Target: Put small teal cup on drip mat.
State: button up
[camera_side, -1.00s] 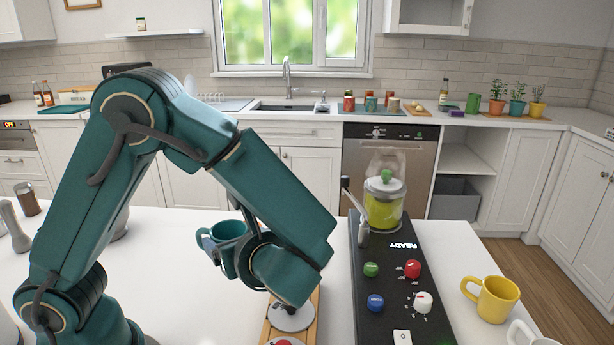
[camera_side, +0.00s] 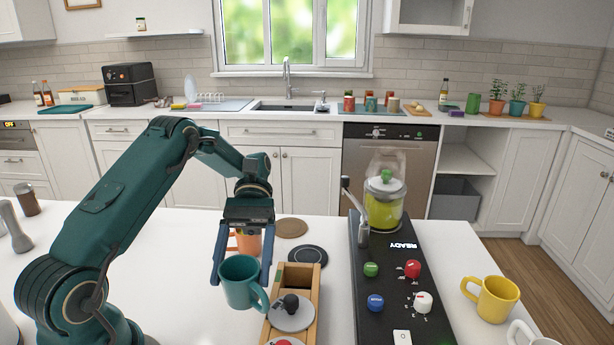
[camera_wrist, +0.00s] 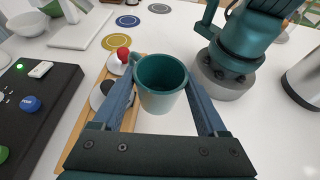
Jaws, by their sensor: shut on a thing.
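The teal cup (camera_side: 238,285) is upright between the two blue fingers of my gripper (camera_side: 243,270), which is shut on it. In the wrist view the cup (camera_wrist: 160,85) shows its open, empty-looking mouth between the fingers (camera_wrist: 160,95). In the side view the cup is just left of the wooden holder; its height above the counter is hard to judge. A dark round mat (camera_side: 308,257) with a ring lies right of and behind the gripper, bare. A brown round mat (camera_side: 291,229) lies farther back. Which is the drip mat is not clear.
An orange cup (camera_side: 247,243) stands partly hidden behind my gripper. The wooden holder (camera_side: 304,277) with a black-knobbed tamper is close on the right. Beyond it is the black control panel (camera_side: 390,290). More round mats, one yellow (camera_wrist: 115,41), show in the wrist view.

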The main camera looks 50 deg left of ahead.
jog(key=w+n+t+h, duration=0.1)
jog(key=n+t, duration=0.1)
jog(key=w+a+r+n+t+h, duration=0.1)
jog(key=w+n+t, duration=0.1)
jog(key=n+t, duration=0.1)
jog(key=w+r+n+t+h, duration=0.1)
jog(key=n+t, duration=0.1)
jog(key=t, duration=0.1)
jog(key=shift+w+a+r+n, duration=0.15)
jog(key=shift+w+a+n, duration=0.15)
jog(key=shift+w, duration=0.1)
jog(key=w+a+n+t, duration=0.1)
jog(key=n+t, duration=0.2)
jog(key=w+a+r+n+t, duration=0.1)
jog(key=t, duration=0.1)
jog(key=shift+w+a+n, duration=0.3)
jog(key=shift+w, duration=0.05)
jog(key=w+a+r+n+t+y, duration=0.1)
jog(key=w+a+n+t+y, duration=0.2)
jog(key=a+n+t+y, duration=0.7)
jog(key=g+h, duration=0.1)
jog(key=h, duration=0.1)
send_over(304, 258)
jog(key=shift+m, duration=0.3)
notch_tip(304, 258, down, 7)
jog(key=shift+r, duration=0.15)
jog(key=shift+f, duration=2)
jog(key=shift+f, duration=0.1)
jog(key=o, duration=1.4)
jog(key=shift+g, duration=0.3)
